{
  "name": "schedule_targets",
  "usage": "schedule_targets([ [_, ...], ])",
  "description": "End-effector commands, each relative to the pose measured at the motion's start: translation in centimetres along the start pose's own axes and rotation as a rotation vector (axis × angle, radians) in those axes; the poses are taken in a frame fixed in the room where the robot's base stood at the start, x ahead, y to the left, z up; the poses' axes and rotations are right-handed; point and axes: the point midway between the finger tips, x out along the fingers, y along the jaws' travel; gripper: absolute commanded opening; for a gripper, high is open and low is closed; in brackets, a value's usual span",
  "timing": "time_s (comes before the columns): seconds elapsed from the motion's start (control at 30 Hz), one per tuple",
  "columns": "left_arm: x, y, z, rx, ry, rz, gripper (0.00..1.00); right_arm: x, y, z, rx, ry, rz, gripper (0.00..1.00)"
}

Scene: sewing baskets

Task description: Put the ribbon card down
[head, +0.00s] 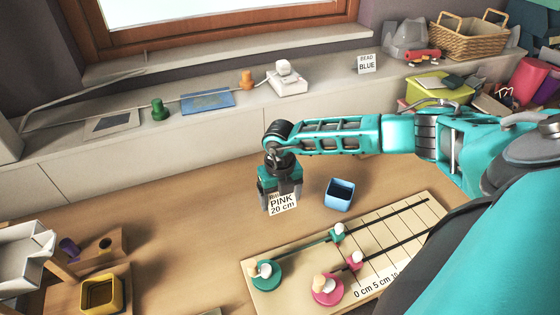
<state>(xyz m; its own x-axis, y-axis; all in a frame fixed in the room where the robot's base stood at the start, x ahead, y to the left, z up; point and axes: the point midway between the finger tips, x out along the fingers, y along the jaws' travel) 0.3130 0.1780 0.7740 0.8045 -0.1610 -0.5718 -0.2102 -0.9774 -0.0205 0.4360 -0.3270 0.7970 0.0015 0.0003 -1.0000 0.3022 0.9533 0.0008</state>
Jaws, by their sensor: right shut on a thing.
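The ribbon card (283,205) is white with dark print, reading "PINK 20 cm" with a partly covered line above. My right gripper (281,188) is shut on the card's top edge, pointing down over the wooden table (190,220). The card hangs roughly upright, face toward the camera. I cannot tell whether its lower edge touches the table. My left gripper is not in view.
A blue open box (339,195) stands just right of the card. In front lies a measuring board (420,215) with green and pink spools. A yellow box (101,293) sits at lower left. A "BEAD BLUE" card (366,64) stands on the back ledge. Table left of the card is clear.

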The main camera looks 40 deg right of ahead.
Motion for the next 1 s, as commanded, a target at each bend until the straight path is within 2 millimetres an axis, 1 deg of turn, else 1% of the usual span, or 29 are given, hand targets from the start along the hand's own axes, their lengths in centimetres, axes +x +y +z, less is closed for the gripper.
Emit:
schedule_targets([
  [0.1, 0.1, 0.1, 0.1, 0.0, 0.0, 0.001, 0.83, 2.0, 0.0, -0.2, 0.0, 0.005, -0.001, 0.54],
  [0.23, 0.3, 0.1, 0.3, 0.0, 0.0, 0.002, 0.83, 3.7, 0.0, -0.1, 0.0, 0.004, -0.001, 0.54],
  [0.33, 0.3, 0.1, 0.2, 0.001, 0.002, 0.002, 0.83, 4.1, 0.0, -0.1, -0.001, 0.001, -0.001, 0.54],
  [0.53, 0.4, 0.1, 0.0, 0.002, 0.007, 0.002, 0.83, 4.1, 0.0, -0.1, -0.001, 0.001, 0.0, 0.54],
  [0.67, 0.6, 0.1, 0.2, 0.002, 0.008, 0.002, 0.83, 4.4, 0.0, -0.1, -0.001, 0.002, -0.001, 0.54],
  [0.7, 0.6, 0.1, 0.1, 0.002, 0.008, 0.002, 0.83, 4.4, 0.0, -0.1, -0.001, 0.001, 0.0, 0.84],
  [0.87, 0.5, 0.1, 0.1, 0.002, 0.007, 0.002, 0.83, 4.3, 0.0, -0.1, -0.001, 0.002, 0.0, 0.99],
  [1.0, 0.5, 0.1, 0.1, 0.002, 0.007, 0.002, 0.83, 4.3, 0.0, -0.1, -0.001, 0.002, 0.0, 1.0],
])
